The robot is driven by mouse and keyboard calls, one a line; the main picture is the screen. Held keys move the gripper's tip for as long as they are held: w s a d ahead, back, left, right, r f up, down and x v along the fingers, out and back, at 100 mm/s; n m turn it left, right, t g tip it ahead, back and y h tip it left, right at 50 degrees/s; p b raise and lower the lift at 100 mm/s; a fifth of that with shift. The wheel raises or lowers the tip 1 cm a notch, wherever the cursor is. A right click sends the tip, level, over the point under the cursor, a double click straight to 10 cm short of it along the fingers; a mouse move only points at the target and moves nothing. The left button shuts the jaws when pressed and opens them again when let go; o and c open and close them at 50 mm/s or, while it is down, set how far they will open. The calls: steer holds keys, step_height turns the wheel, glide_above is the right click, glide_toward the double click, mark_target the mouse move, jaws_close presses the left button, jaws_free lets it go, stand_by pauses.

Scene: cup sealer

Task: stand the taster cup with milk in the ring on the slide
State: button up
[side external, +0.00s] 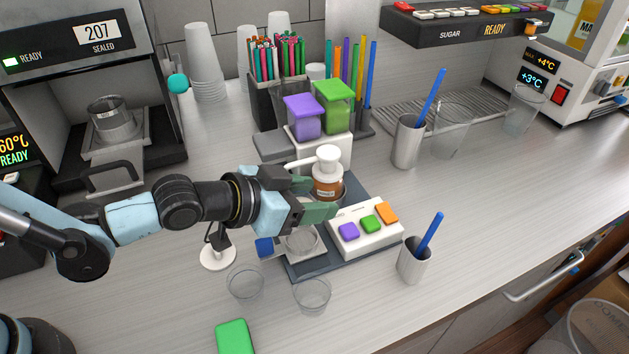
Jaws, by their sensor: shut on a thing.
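My gripper (318,199) reaches in from the left over the dark tray, with its green fingers shut. It appears to hold a clear cup (343,190), mostly hidden by the fingers; its contents cannot be made out. A brown pump bottle (327,171) shows right behind the fingers. The metal ring (113,122) sits on the slide (112,151) of the sealer at the far left, well away from my gripper. Another clear cup (302,240) is on the dark tray below my gripper. Two more clear cups (245,285) (312,294) stand on the counter in front.
The dark tray (319,269) carries a white button box (366,228). Purple and green lidded containers (319,118) stand behind. A white round-based stand (218,257) is below my arm. Metal cups with blue sticks (407,143) (414,261) stand right. Counter between sealer and containers is partly clear.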

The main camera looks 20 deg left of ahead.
steer(key=shift+w+a+f, duration=0.1)
steer(key=shift+w+f, duration=0.15)
steer(key=shift+f, duration=1.9)
steer(key=o, duration=1)
steer(key=shift+o, duration=0.2)
